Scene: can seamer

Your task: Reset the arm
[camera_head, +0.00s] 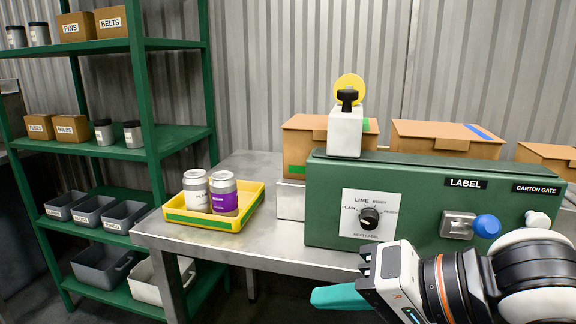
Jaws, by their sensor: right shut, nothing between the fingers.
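My right gripper (340,297) is at the lower right, in front of the green machine panel (410,192) and below its knob. Its teal fingers are together and point left, with nothing held. The white and black arm behind it reaches in from the right edge and covers the lower right of the panel. My left gripper is not in view.
A yellow tray (202,222) on the metal table (262,247) holds two cans. The panel carries a black dial (369,217), a blue knob (487,226) and a white knob (537,219). Cardboard boxes stand behind it. Green shelves (150,140) stand left.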

